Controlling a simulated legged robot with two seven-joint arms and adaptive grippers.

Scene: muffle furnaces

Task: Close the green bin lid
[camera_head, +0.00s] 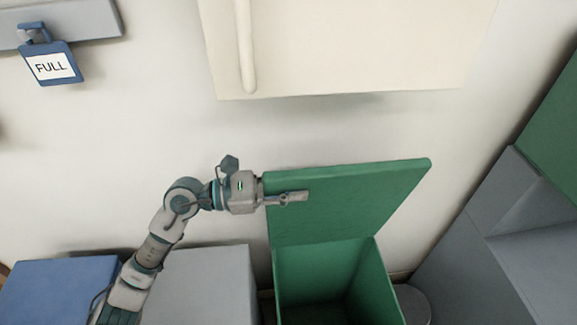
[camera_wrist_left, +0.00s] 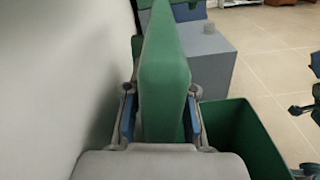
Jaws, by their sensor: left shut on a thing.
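The green bin (camera_head: 378,281) stands against the wall with its inside showing from above. Its green lid (camera_head: 355,195) is open and stands up at the back. My left gripper (camera_head: 291,197) comes in from the left and is shut on the lid's left edge. In the left wrist view the lid (camera_wrist_left: 163,75) stands edge-on between the two fingers (camera_wrist_left: 162,120), one on each side. The open bin (camera_wrist_left: 243,135) shows below and to the right there. My right gripper is not in view.
A grey box (camera_head: 203,283) and a blue box (camera_head: 58,290) stand left of the bin. A pale cabinet (camera_head: 345,45) hangs on the wall above the lid. A grey block (camera_head: 465,262) stands to the right. A blue "FULL" sign (camera_head: 50,65) hangs at upper left.

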